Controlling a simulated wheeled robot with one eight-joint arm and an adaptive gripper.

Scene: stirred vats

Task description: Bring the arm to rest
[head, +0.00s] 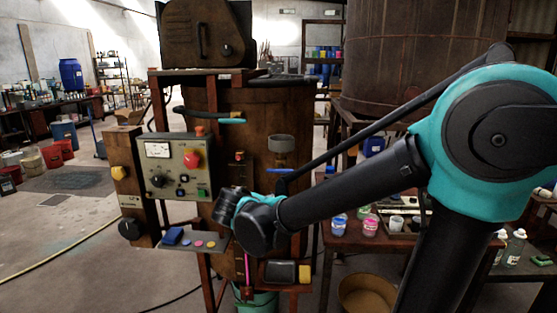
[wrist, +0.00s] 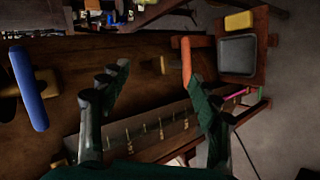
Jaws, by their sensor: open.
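My arm (head: 340,195) reaches from the right of the head view across the front of a brown stirred vat (head: 215,95). My gripper is at the arm's end in front of the vat, its fingers not clear in the head view. In the wrist view my gripper (wrist: 155,85) is open, with nothing between its dark fingers. Behind the fingers are the brown vat side and a marked strip (wrist: 150,130). A blue bar (wrist: 28,88) lies to the left of the fingers. An orange-red bar (wrist: 186,62) shows right beside the right fingertip; I cannot tell whether they touch.
A control box (head: 175,168) with a red button stands left of the gripper, above a small shelf (head: 185,246). A dark pad (head: 280,272) and yellow block (head: 304,273) sit below. A table with jars (head: 340,225) stands right. Open floor (head: 75,220) lies left.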

